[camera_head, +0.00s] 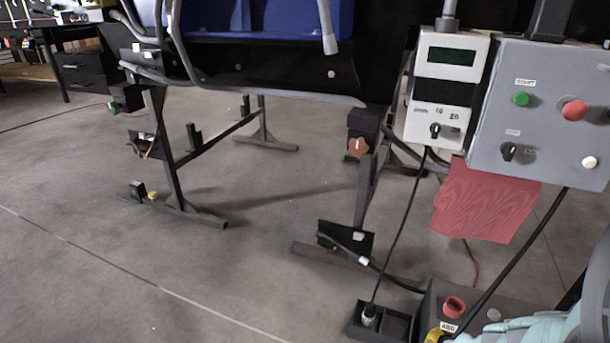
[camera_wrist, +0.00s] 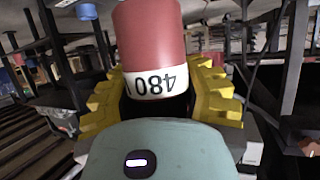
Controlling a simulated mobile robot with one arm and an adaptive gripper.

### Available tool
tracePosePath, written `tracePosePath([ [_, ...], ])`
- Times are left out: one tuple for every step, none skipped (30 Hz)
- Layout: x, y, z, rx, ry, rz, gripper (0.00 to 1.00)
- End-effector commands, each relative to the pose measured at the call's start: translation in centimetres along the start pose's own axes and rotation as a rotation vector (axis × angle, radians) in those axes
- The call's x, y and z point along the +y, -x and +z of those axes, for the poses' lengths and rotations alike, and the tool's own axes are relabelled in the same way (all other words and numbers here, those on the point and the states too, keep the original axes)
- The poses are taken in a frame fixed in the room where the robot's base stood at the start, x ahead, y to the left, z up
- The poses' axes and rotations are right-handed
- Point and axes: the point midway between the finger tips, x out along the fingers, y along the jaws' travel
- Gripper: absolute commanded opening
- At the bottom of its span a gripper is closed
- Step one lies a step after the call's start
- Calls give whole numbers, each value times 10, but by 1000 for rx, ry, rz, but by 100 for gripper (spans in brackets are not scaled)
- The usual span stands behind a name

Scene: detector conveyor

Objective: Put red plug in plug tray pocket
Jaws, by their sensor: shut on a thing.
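The red plug (camera_head: 453,306) with a white 480 label is at the bottom right of the head view. It fills the top middle of the wrist view (camera_wrist: 149,45). My gripper (camera_wrist: 160,105) is shut on it, with yellow fingers on both sides of its lower part. In the head view one yellow fingertip shows just below the plug. The black plug tray (camera_head: 354,330) is left of the plug at the bottom edge. A grey plug with a black cable stands in its left pocket; its right pocket looks empty. The red plug's lower end is hidden.
A dark box (camera_head: 432,296) is behind the red plug; contact between them cannot be told. A grey control box (camera_head: 545,125) and a meter box (camera_head: 450,95) are above, with black cables hanging down. A red sheet (camera_head: 485,205) hangs below them. Conveyor legs stand left; open floor lies between.

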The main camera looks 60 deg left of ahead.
Motion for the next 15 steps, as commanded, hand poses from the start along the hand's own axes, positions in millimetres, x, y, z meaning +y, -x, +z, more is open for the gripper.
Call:
tracePosePath([
  [-1, 0, -2, 4, 1, -1, 0],
  [0, 0, -2, 4, 2, 0, 0],
  [0, 0, -2, 4, 2, 0, 0],
  [0, -1, -3, 5, 1, 1, 0],
  [0, -1, -4, 5, 0, 2, 0],
  [0, -1, -4, 5, 0, 2, 0],
  [0, -1, -4, 4, 1, 3, 0],
  [0, -1, -4, 3, 2, 3, 0],
  [0, -1, -4, 2, 3, 4, 0],
  [1, -1, -5, 2, 3, 5, 0],
  [1, -1, -5, 3, 3, 6, 0],
  [1, -1, -6, 5, 2, 6, 0],
  [1, -2, -7, 7, 3, 7, 0],
  [1, -2, -8, 8, 3, 7, 0],
  [0, -2, -12, 8, 4, 5, 0],
])
